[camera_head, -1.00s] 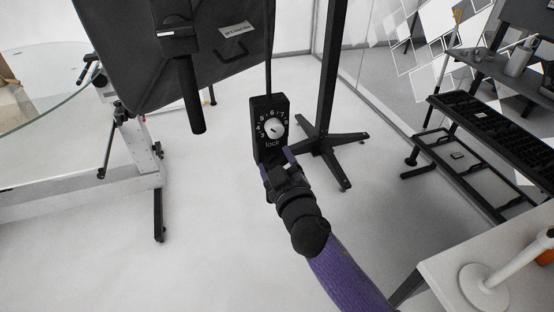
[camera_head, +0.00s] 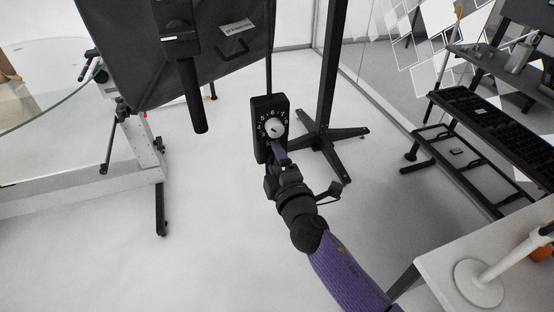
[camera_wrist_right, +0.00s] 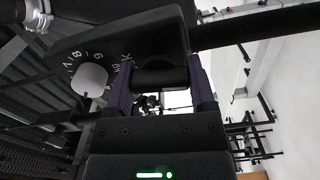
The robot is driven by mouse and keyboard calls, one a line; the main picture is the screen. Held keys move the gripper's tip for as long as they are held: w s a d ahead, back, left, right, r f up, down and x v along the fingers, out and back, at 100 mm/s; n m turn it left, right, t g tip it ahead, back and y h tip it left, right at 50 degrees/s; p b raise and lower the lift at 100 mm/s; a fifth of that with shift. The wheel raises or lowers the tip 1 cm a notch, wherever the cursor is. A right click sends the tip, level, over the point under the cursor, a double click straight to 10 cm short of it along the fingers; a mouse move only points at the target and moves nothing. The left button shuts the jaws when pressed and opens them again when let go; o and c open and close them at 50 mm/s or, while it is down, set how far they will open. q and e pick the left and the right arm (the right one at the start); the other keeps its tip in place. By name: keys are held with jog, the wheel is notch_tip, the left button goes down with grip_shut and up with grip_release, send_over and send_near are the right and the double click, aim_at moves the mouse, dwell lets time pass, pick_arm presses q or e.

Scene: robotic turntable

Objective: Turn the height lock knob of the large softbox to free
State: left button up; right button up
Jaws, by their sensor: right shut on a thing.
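The large softbox (camera_head: 225,65) is a dark panel at the upper left of the head view. A black box (camera_head: 259,112) with a white numbered dial (camera_head: 274,127) hangs at its right; the dial also shows in the wrist view (camera_wrist_right: 89,80). My right gripper (camera_head: 278,151) is at the box's lower end, covering the "lock" label. In the right wrist view, its purple fingers (camera_wrist_right: 161,88) are shut on a black rounded part (camera_wrist_right: 160,73) at the box's end, which I take for the height lock knob. My left gripper is not in view.
A black stand (camera_head: 328,135) with spread feet stands just right of the box. A dark handle (camera_head: 192,95) hangs left of it. A white bench (camera_head: 455,245) is at the lower right, a black rack (camera_head: 490,120) above it. The floor at lower left is clear.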

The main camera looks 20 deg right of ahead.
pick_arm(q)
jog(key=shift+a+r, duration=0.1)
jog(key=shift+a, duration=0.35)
pick_arm(e)
jog(key=shift+n, duration=0.9)
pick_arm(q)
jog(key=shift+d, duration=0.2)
pick_arm(e)
jog(key=o, duration=0.9)
jog(key=shift+c, duration=0.2)
jog(key=o, duration=0.3)
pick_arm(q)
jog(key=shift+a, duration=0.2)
pick_arm(e)
jog(key=shift+o, duration=0.2)
jog(key=s, duration=1)
jog(key=shift+d, duration=0.2)
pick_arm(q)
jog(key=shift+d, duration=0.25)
